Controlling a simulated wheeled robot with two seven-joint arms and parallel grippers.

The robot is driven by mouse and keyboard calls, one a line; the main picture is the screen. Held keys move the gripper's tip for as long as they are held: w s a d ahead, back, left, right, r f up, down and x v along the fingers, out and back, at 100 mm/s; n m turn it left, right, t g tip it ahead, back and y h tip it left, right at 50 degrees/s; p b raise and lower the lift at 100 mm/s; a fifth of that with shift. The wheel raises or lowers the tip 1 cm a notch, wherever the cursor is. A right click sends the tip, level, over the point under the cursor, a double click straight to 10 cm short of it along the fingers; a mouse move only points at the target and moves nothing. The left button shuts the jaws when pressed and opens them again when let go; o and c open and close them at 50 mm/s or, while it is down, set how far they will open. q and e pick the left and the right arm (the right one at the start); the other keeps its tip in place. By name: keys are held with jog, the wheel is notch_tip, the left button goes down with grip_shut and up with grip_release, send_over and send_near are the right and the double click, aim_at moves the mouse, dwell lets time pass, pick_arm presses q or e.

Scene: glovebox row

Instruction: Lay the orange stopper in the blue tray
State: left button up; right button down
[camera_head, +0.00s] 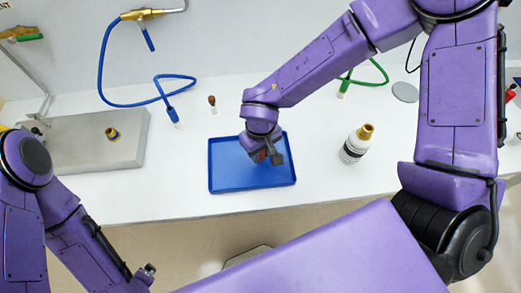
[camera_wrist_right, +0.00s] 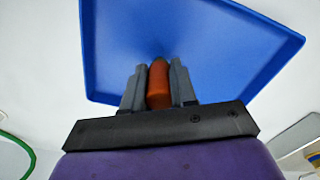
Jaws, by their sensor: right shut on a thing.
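The blue tray (camera_head: 225,178) lies on the white bench near its front edge, and its floor and rim also show in the right wrist view (camera_wrist_right: 215,45). My right gripper (camera_head: 266,158) is over the tray. In the right wrist view its two grey fingers (camera_wrist_right: 159,88) are shut on the orange stopper (camera_wrist_right: 158,84), one on each side. The stopper (camera_head: 262,156) is mostly hidden by the gripper in the head view. I cannot tell whether it touches the tray floor. My left arm is at the lower left, with its gripper (camera_head: 149,269) only partly in view, away from the tray.
A grey metal plate (camera_head: 80,152) with a brass fitting (camera_head: 112,134) is at left. The tray looks otherwise empty.

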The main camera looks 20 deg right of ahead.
jog(key=c, duration=0.9)
grip_release()
notch_tip(320, 180, up, 12)
jog(key=shift+r+p, duration=0.15)
jog(key=shift+p, duration=0.25)
